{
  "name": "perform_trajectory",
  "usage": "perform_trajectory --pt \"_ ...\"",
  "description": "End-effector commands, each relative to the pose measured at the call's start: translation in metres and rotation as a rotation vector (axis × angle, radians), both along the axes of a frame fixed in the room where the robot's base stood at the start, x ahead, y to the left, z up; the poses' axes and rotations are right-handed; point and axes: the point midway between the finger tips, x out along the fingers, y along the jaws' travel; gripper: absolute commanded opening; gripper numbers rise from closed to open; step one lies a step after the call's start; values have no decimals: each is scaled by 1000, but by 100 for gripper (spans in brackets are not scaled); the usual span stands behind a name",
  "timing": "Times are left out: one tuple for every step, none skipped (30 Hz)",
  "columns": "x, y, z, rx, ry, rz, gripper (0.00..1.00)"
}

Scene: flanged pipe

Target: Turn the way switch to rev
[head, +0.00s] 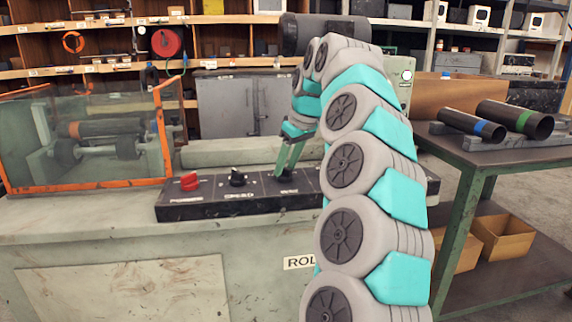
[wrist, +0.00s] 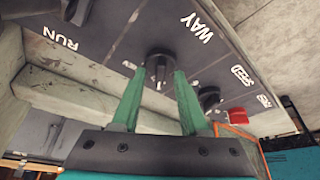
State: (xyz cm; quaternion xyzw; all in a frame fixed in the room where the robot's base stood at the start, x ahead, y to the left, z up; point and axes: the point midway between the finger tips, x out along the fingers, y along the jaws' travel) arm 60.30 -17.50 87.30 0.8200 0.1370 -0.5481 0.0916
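In the head view the panel (head: 215,206) lies along the bench's front edge, and the way switch (head: 287,177) is partly covered by my fingers. My gripper (wrist: 160,72) has its two green fingers apart, one on each side of the knob; it also shows in the head view (head: 288,165). A narrow gap seems to show between fingers and knob. Whether either finger touches it is unclear, and I cannot read its setting.
The black speed knob (head: 237,177) and red power knob (head: 189,181) sit left of the way switch. Another knob (wrist: 76,10) is near RUN. An orange-framed guard (head: 85,140) stands at the left. A table (head: 500,158) with pipes is at the right.

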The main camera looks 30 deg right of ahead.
Motion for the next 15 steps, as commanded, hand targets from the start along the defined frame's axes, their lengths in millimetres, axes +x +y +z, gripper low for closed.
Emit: perform_trajectory --pt "0 0 0 0 0 0 37" --pt "0 0 0 0 0 0 34" --pt "0 0 0 0 0 0 29" --pt "0 0 0 0 0 0 26" --pt "0 0 0 0 0 0 22" --pt "0 0 0 0 0 0 18" --pt "0 0 0 0 0 0 15" --pt "0 0 0 0 0 0 11" --pt "0 0 0 0 0 0 7" --pt "0 0 0 0 0 0 3" --pt "0 0 0 0 0 0 0" --pt "0 0 0 0 0 0 0" --pt "0 0 0 0 0 0 0" --pt "0 0 0 0 0 0 0" --pt "0 0 0 0 0 0 0"
